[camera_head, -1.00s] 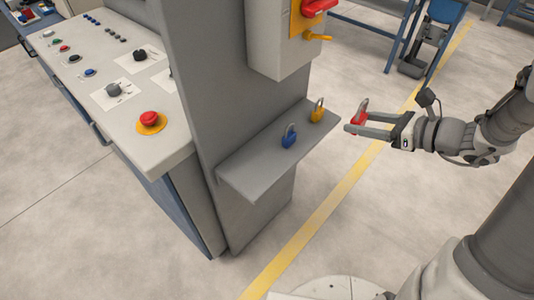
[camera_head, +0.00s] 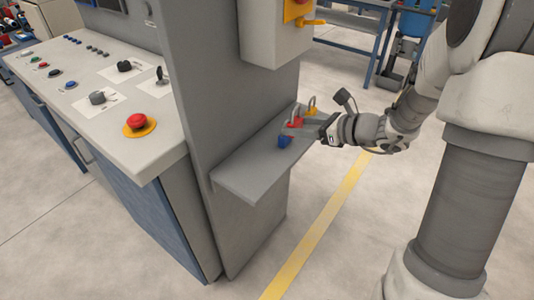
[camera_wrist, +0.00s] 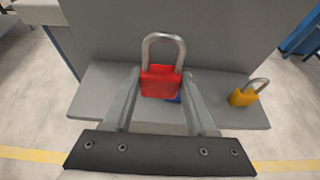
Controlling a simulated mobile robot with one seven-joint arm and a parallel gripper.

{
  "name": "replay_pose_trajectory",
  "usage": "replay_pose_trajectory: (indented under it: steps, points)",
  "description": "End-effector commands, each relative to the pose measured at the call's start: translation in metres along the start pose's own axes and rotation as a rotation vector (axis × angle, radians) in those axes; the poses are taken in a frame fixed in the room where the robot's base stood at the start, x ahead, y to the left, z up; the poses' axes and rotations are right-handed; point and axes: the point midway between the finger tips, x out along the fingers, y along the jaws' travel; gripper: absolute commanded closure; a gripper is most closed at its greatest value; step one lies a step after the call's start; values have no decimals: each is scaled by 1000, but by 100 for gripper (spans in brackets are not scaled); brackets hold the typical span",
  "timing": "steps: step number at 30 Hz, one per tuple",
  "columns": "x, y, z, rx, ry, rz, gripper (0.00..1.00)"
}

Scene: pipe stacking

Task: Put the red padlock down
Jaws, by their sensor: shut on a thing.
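My gripper (camera_head: 300,129) is shut on the red padlock (camera_head: 295,122), which is upright with its silver shackle on top. In the wrist view the red padlock (camera_wrist: 160,82) sits between the two fingers (camera_wrist: 160,95). It is over the grey shelf (camera_head: 240,180); I cannot tell whether it touches the shelf. In the wrist view only a bit of blue (camera_wrist: 174,99) shows behind the red one.
The yellow padlock (camera_head: 312,111) stands at the shelf's far end, and right of the red one in the wrist view (camera_wrist: 245,96). A grey switch box (camera_head: 275,35) hangs above the shelf. The shelf's near end is bare. A control desk (camera_head: 110,110) stands at left.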

Motion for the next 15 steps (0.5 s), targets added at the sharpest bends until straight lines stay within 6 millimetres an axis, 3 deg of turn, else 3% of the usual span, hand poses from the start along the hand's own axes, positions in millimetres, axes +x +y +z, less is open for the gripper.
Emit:
replay_pose_trajectory:
  steps: [6,10,15]
  points:
    - [51,33,-17,-1,1,6,100]
    - [71,44,-22,-1,1,3,100]
    - [81,51,-23,0,1,1,100]
